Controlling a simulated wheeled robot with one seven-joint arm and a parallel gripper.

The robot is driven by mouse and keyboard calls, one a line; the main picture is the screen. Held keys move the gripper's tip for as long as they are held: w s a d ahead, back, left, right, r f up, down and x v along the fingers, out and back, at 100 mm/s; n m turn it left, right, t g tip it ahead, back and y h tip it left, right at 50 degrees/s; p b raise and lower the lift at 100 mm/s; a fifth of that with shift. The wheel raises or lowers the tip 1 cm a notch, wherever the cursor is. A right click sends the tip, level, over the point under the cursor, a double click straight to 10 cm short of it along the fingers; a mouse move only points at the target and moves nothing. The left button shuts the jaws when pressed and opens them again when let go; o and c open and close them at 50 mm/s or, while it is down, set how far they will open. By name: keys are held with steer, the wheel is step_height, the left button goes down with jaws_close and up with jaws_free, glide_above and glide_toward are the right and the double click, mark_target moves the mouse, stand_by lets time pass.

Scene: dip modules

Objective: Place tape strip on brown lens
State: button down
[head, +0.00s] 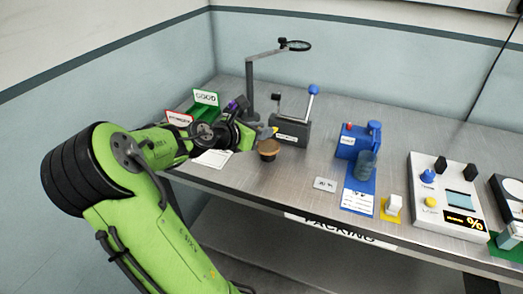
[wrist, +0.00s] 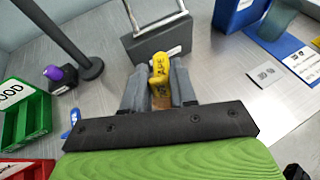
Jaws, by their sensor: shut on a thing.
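My gripper (wrist: 158,85) is shut on a small yellow piece with dark marks, which I take as the tape strip (wrist: 158,68). It sticks out past the grey fingertips. A brown round-topped thing with a dark base, likely the brown lens (head: 268,146), stands on the table just below and right of my gripper (head: 256,135) in the head view. In the wrist view a patch of brown shows between the fingers under the yellow piece. Most of the brown thing is hidden there. I cannot tell whether the strip touches it.
A dark grey block with a blue-knobbed lever (head: 290,132) stands close behind. A magnifier stand (head: 249,85) rises at the back. Green (wrist: 27,118) and red bins sit left. A blue device (head: 350,143) and a control panel (head: 445,190) are right.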

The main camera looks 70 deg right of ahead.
mark_target(260, 151)
step_height(260, 151, down, 4)
steer(key=shift+f+b, duration=0.2)
steer(key=shift+b, duration=0.75)
steer(key=shift+r, duration=0.15)
steer(key=c, duration=0.9)
jaws_free()
